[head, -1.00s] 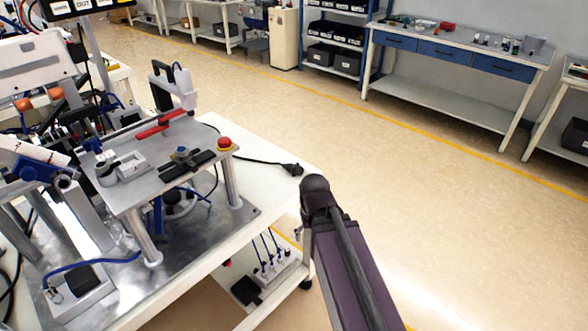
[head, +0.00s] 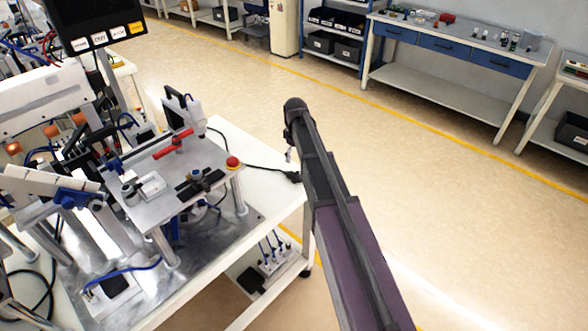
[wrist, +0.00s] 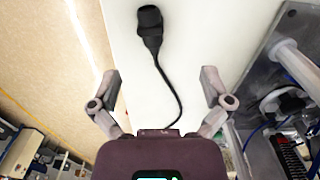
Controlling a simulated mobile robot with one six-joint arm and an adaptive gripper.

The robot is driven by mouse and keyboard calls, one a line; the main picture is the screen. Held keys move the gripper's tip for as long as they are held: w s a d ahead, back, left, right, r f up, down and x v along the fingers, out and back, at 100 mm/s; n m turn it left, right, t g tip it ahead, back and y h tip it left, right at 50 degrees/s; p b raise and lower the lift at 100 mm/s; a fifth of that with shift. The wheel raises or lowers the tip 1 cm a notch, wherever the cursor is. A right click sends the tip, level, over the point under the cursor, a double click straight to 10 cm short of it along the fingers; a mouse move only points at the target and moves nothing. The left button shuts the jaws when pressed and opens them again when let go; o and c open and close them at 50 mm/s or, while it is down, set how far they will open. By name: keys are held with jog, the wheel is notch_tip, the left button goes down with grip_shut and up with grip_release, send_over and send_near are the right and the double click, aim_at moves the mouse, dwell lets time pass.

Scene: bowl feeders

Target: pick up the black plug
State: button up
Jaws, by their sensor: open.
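The black plug (head: 292,176) lies on the white bench top near its right edge, with its black cable running back left toward the machine. In the wrist view the plug (wrist: 149,18) is at the top centre, and its cable curves down between the fingers toward my gripper's body. My gripper (wrist: 160,78) is open and empty, its two fingers spread on either side of the cable. The plug is beyond the fingertips in that view. In the head view my arm hides most of my gripper (head: 289,153), which is above the bench's right edge.
A metal machine plate (head: 160,185) with a red button (head: 233,162) and raised fixtures stands left of the plug. The white bench top (head: 262,190) is bare around the plug. Open floor lies to the right, with a drawer workbench (head: 460,55) farther back.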

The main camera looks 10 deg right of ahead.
aim_at(293, 173)
jog(key=shift+w+r+n, duration=0.15)
jog(key=shift+w+r, duration=0.15)
jog(key=shift+w, duration=0.2)
jog(key=shift+w+r+n, duration=0.15)
jog(key=shift+w+r, duration=0.1)
jog(key=shift+w, duration=0.25)
jog(key=shift+f, duration=0.1)
notch_tip(293, 173, down, 8)
jog(key=b, duration=0.8)
jog(key=shift+f, duration=0.2)
jog(key=shift+f, duration=0.15)
jog(key=shift+w+a+f+b, duration=0.1)
jog(key=shift+f+b, duration=1.15)
jog(key=shift+b, duration=0.1)
jog(key=shift+w+f+b, duration=0.1)
jog(key=shift+f+b, duration=1.1)
jog(key=shift+b, duration=0.15)
grip_shut()
